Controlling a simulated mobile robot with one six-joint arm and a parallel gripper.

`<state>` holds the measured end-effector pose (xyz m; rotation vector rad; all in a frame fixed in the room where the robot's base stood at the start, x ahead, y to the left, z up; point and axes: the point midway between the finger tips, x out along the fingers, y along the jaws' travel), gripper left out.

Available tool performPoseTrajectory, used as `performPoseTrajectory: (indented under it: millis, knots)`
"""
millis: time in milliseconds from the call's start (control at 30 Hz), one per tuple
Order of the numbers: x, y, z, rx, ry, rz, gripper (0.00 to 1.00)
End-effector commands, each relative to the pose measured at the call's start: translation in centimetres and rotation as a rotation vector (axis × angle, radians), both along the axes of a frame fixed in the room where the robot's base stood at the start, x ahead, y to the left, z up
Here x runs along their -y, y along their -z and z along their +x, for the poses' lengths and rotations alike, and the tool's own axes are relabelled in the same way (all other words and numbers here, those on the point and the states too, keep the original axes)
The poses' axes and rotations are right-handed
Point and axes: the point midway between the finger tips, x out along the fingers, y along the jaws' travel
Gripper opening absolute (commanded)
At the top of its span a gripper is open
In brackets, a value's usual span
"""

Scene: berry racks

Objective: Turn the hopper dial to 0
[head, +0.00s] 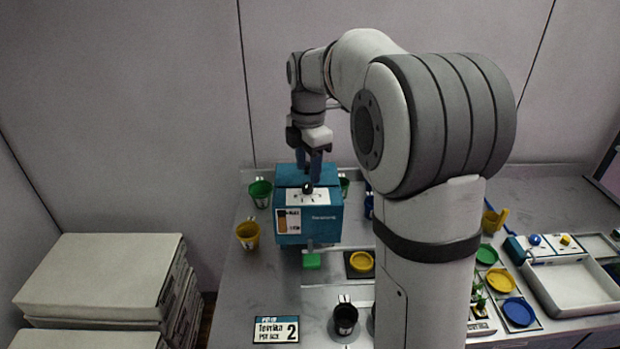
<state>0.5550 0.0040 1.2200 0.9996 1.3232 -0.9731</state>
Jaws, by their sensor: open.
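The hopper (325,224) is a teal box standing on the counter. Its top carries a white dial plate (296,198) with a small black knob (307,188). The knob's pointer and the numbers are too small to read. My gripper (314,178) points down over the hopper with its dark fingers just above or around the knob. I cannot tell whether the fingers touch it. The gripper is open.
Green (260,193) and yellow (247,235) cups stand left of the hopper. Colored dishes (501,281) and a white tray (574,288) lie right. My arm hides the middle of the counter.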

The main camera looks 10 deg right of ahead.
Motion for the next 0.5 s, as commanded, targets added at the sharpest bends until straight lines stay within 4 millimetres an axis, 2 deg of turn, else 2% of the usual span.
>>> performPoseTrajectory:
  millis: [200, 333, 500]
  knots:
    - [0.0, 3.0, 0.0, -0.002, 0.001, 0.0, 0.46]
    - [0.0, 4.0, 0.1, -0.001, 0.001, 0.0, 0.46]
    - [0.0, 4.2, 0.1, 0.0, 0.002, 0.0, 0.46]
